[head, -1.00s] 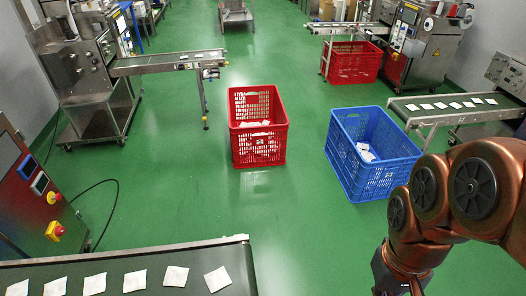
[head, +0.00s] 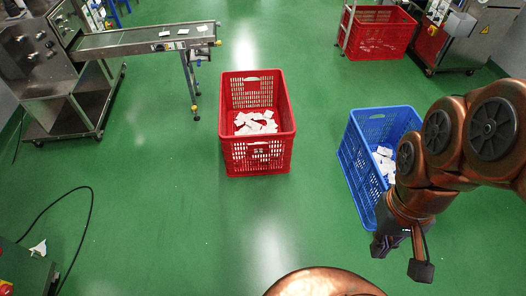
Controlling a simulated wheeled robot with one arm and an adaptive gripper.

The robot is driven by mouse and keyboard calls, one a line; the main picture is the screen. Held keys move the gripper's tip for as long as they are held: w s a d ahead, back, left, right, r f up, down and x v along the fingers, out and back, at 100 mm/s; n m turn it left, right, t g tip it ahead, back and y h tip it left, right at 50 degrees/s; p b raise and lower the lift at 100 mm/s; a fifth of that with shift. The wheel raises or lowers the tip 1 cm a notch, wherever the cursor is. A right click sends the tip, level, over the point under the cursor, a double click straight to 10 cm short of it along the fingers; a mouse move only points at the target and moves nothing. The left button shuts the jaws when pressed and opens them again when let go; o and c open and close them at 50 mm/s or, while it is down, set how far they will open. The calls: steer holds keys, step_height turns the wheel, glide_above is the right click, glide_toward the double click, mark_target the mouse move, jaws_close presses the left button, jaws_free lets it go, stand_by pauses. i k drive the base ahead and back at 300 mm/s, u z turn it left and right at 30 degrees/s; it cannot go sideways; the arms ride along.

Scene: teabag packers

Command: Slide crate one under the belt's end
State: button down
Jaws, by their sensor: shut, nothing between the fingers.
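A red slatted crate (head: 283,140) stands on the green floor in the middle of the head view, with several white teabags inside. A blue crate (head: 352,165) with teabags stands to its right, partly hidden by my arm. No number shows on either, so I cannot tell which is crate one. A conveyor belt (head: 140,40) at upper left ends (head: 212,32) up and left of the red crate, with floor between them. My gripper (head: 402,257) is at lower right, just in front of the blue crate, shut and empty, apart from the red crate.
Another red crate (head: 378,48) stands at upper right beside a steel machine (head: 450,45). The belt's leg (head: 190,88) stands left of the middle crate. A black cable (head: 88,225) and a white scrap (head: 38,247) are at lower left. The floor around the middle crate is clear.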

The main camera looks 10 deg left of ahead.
mark_target(255, 121)
steer(key=i, duration=1)
steer(key=u, duration=2.75)
steer(key=i, duration=1.8)
steer(key=z, duration=3.6)
steer(key=k, duration=0.35)
steer(key=u, duration=1.35)
